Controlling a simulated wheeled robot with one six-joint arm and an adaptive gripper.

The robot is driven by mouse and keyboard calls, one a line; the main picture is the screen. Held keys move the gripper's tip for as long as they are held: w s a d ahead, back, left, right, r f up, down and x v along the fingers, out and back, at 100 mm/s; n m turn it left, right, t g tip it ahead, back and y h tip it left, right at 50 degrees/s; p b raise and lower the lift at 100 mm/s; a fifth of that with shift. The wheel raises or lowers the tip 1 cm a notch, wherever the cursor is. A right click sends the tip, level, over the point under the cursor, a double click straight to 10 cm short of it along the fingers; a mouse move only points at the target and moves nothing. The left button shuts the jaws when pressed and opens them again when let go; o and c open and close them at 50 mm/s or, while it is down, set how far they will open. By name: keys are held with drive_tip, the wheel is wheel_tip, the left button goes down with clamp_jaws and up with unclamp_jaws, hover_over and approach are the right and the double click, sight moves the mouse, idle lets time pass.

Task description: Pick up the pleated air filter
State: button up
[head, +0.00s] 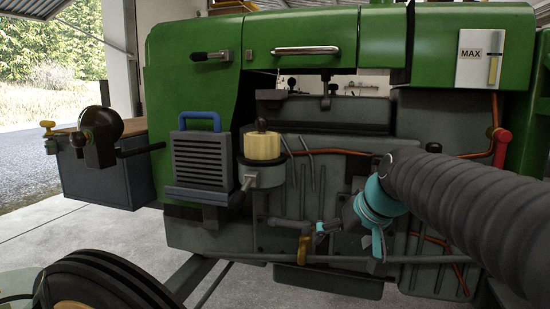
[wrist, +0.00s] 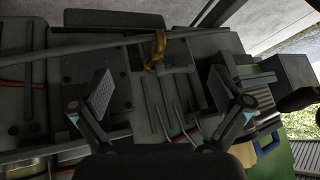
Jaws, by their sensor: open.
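A pale yellow cylinder (head: 262,146) with a dark knob on top looks like the pleated air filter. It stands upright in a grey round cup (head: 264,176) on the tractor's side, right of a slatted panel. My gripper (head: 338,238) is to the right of it and lower, apart from it, in front of the engine side. In the wrist view my gripper (wrist: 160,92) has its two fingers wide apart, with nothing between them. A pale yellow patch (wrist: 268,144) beyond the right finger may be the filter, mostly hidden; I cannot tell for sure.
The slatted grey panel (head: 203,160) with a blue handle is just left of the cup. A yellow-brown lever (head: 304,249) hangs near my gripper. Pipes run along the engine side. A grey box (head: 110,175) stands at left, and a tyre (head: 100,285) is at lower left.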

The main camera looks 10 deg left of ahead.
drive_tip(key=w+a+r+n+t+y+b, duration=0.1)
drive_tip(key=w+a+r+n+y, duration=0.2)
drive_tip(key=w+a+r, duration=0.55)
drive_tip(key=n+t+y, duration=0.2)
drive_tip(key=n+y, duration=0.1)
drive_tip(key=n, duration=0.1)
approach(268, 135)
drive_tip(key=x, duration=1.2)
drive_tip(key=shift+w+a+f+p, duration=0.15)
drive_tip(key=shift+f+p, duration=0.15)
drive_tip(key=shift+p, duration=0.05)
drive_tip(key=c, duration=0.9)
drive_tip(key=shift+c, duration=1.3)
drive_tip(key=shift+r, duration=0.15)
